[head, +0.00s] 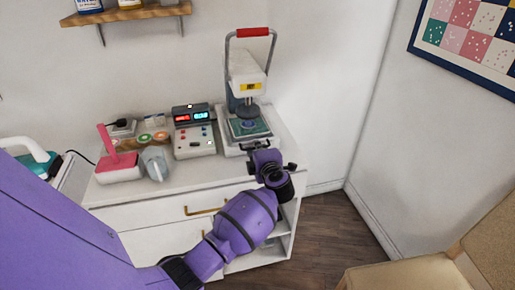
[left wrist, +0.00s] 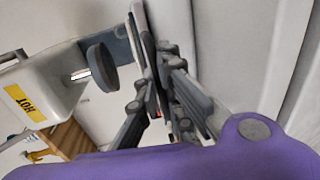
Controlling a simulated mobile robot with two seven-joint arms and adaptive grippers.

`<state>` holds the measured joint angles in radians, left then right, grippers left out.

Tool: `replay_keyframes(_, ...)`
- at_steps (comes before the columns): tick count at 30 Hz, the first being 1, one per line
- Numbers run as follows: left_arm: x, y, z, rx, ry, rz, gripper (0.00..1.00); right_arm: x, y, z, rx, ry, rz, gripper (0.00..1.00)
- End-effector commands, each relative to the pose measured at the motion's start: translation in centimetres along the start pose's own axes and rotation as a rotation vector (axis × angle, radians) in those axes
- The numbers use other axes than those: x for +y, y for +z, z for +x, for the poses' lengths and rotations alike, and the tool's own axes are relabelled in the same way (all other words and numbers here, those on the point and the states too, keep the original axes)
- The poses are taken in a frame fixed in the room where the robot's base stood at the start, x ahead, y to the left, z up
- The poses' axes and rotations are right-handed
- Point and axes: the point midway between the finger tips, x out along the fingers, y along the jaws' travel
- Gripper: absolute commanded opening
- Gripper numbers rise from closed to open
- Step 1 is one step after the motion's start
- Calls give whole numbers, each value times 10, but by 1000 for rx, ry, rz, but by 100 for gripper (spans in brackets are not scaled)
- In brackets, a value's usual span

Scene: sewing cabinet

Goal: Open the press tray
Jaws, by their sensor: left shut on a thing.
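The press (head: 246,75) stands at the right end of the white cabinet top, with a white head, a yellow label and a red-gripped lever raised above it. Its press tray (head: 236,128) is at the bottom, under the head, with something green and a bluish round thing on it. My left gripper (head: 252,147) is at the tray's front edge and shut on it; the arm hides the exact contact. In the left wrist view the fingers (left wrist: 160,98) close at the tray (left wrist: 146,35), seen nearly edge-on, beside the press head (left wrist: 38,92) marked HOT. My right gripper is not in view.
A control box (head: 195,142) with lit displays stands left of the press. The cabinet drawer (head: 165,213) is shut. A tan chair (head: 420,272) is at the lower right, with open floor before it.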

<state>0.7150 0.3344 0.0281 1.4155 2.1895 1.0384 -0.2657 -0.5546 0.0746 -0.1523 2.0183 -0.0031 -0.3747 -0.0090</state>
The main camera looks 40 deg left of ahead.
Motion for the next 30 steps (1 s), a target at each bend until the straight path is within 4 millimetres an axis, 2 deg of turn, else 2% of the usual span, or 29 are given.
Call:
replay_keyframes(5, 0, 0, -2, 0, -1, -1, 0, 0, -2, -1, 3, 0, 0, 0)
replay_keyframes(11, -2, 1, -23, -1, -2, -3, 0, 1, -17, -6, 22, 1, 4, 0)
replay_keyframes(20, -12, 1, -86, -1, -3, -6, 0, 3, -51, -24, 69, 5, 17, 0)
replay_keyframes(24, -19, 1, -113, -2, -2, -6, 0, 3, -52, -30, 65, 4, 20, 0)
replay_keyframes(30, -27, 1, -143, -2, -1, -4, 0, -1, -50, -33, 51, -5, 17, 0)
